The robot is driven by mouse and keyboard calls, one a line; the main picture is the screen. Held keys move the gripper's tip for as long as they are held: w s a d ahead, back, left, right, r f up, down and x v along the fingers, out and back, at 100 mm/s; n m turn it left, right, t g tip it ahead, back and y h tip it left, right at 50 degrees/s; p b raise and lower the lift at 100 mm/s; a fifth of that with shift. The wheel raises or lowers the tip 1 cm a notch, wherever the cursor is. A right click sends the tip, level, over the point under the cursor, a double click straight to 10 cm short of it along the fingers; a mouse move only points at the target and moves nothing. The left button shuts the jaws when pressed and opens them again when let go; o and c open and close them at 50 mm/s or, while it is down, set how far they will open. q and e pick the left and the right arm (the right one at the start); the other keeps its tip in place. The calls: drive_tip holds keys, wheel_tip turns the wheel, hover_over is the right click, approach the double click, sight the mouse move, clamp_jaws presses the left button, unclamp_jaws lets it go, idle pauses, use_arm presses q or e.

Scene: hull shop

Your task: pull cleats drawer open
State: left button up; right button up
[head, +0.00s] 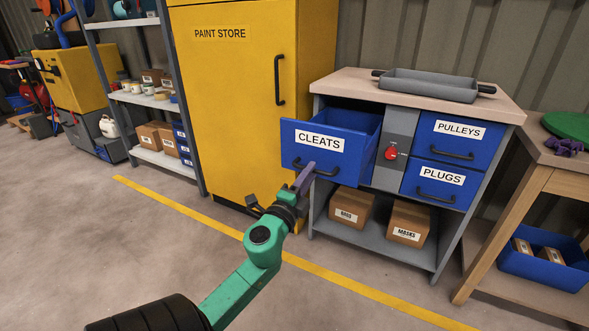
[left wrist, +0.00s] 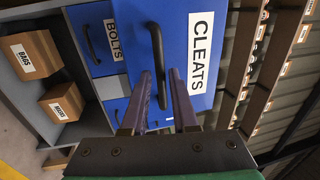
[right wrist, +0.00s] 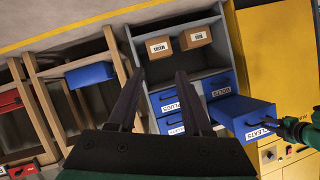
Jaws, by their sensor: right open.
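The blue cleats drawer (head: 300,156) stands pulled out of the upper left of the grey workbench (head: 400,125); its inside looks empty where it shows. Its white label reads CLEATS. My left gripper (head: 305,180) is at the drawer's dark handle (head: 326,170). In the left wrist view, the handle (left wrist: 156,50) lies between the two fingers of my left gripper (left wrist: 160,78), which are drawn in close around it. My right gripper (right wrist: 155,78) is open and empty, apart from the bench. The drawer (right wrist: 245,116) also shows in the right wrist view.
Closed drawers labelled PULLEYS (head: 446,132) and PLUGS (head: 438,185) are right of a red switch (head: 391,153). A closed BOLTS drawer (left wrist: 100,40) is below the cleats drawer. Cardboard boxes sit on the bottom shelf. A yellow paint store cabinet (head: 225,100) stands left. The floor in front is clear.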

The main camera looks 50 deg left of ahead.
use_arm(q)
drive_tip(key=b+v, duration=0.4)
drive_tip(key=v, duration=0.8)
drive_tip(key=shift+s, duration=0.3)
use_arm(e)
drive_tip(key=w+r+t, duration=0.5)
drive_tip(key=w+r, duration=0.2)
drive_tip(key=w, duration=0.1)
drive_tip(key=shift+w+d+r, duration=0.25)
drive_tip(key=shift+r, duration=0.05)
use_arm(q)
drive_tip(key=shift+d, duration=0.1)
use_arm(e)
drive_tip(key=shift+y, duration=0.3)
